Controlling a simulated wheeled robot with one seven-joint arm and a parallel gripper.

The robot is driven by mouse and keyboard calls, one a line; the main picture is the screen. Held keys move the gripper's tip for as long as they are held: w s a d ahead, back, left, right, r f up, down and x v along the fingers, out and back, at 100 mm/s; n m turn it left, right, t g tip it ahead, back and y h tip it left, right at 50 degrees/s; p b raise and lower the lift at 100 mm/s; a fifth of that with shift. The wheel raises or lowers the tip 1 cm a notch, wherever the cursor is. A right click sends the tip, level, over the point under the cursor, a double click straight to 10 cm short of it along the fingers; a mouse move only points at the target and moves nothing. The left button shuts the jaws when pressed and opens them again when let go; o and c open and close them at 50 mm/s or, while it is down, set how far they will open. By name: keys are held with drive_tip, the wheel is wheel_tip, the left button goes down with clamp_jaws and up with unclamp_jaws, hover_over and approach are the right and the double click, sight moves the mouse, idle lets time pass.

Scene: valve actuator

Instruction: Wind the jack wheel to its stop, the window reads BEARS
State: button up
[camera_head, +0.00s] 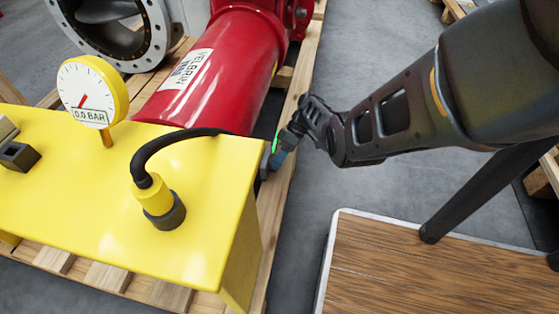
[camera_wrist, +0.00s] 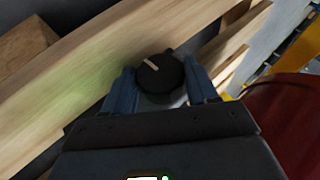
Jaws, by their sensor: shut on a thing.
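A round black knob (camera_wrist: 160,76) with a pale pointer line sits between the blue fingers of my gripper (camera_wrist: 160,84) in the wrist view. The fingers are shut on its sides. In the head view my gripper (camera_head: 280,150) reaches down beside the right end of the yellow bench, near the red cylinder (camera_head: 215,70). The knob is hidden there. I cannot tell whether this knob is the jack wheel. No window with the word BEARS can be read in either view.
A round gauge (camera_head: 90,92) on the yellow bench (camera_head: 75,190) reads 0.0 BAR. A black cable rises from a yellow plug (camera_head: 155,198) on it. Wooden pallet boards (camera_head: 285,190) lie below. A wood-topped platform (camera_head: 400,270) stands at lower right, with grey floor between.

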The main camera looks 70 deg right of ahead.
idle(0.7)
drive_tip(key=o, duration=1.1)
drive_tip(key=shift+c, duration=0.2)
drive_tip(key=p+v, duration=0.2)
drive_tip(key=v, duration=0.5)
drive_tip(key=shift+d+r, duration=0.2)
drive_tip(key=shift+d, duration=0.15)
drive_tip(key=shift+s, duration=0.1)
